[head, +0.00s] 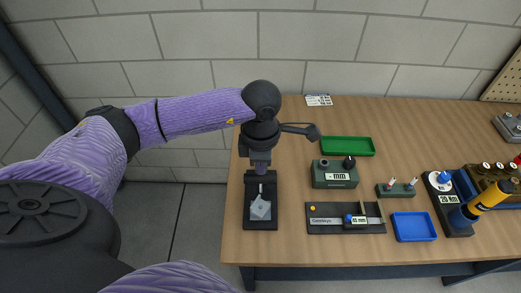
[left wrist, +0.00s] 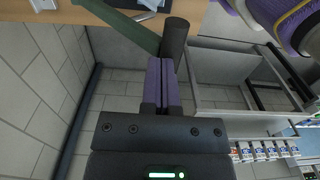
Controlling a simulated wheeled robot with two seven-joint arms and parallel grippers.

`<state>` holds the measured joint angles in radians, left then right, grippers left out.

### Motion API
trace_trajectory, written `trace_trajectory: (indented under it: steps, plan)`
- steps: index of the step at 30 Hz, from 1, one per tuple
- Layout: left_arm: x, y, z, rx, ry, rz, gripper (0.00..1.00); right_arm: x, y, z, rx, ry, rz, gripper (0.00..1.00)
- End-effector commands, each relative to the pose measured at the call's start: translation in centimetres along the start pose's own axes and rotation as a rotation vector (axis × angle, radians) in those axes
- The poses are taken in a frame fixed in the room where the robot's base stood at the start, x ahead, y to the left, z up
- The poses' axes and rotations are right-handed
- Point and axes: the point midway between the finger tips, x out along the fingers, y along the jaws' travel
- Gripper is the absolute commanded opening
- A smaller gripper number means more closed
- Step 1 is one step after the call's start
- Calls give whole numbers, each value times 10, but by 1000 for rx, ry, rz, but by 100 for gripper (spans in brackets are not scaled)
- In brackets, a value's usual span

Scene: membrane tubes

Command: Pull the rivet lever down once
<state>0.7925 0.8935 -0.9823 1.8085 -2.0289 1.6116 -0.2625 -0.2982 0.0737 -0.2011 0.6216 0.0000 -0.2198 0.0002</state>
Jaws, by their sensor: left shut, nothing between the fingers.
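The rivet press stands at the left end of the table. In the head view its black base (head: 249,214) with a light metal piece (head: 260,209) shows below my arm. The lever (head: 296,130) sticks out to the right behind my wrist and ends in a dark knob. In the left wrist view the lever shows as a dark green bar (left wrist: 122,24) ending in a dark cylindrical knob (left wrist: 174,38). My left gripper (left wrist: 161,62) is shut and empty, its purple fingertips close to the knob; I cannot tell whether they touch. My wrist hides much of the press. My right gripper is out of view.
To the right stand a green tray (head: 348,147), a grey-green counter box (head: 334,181), a black gauge plate (head: 325,226), a blue tray (head: 431,238) and a yellow-handled tool (head: 491,195). A white card (head: 319,100) lies at the back. The table's left edge is close to the press.

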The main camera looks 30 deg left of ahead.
Motion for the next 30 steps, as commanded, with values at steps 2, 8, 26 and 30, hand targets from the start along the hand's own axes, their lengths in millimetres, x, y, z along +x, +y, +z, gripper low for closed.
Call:
trace_trajectory:
  steps: [2, 8, 26, 30]
  plan:
    - [-11, 4, 0, -3, 0, 2, 0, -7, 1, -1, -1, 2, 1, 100]
    - [-32, 14, 0, -4, 0, 4, 0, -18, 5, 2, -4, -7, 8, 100]
    - [-71, 32, -1, -4, 0, 4, 0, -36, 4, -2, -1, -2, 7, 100]
    - [-71, 32, -1, -4, 1, 5, 0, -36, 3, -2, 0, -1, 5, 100]
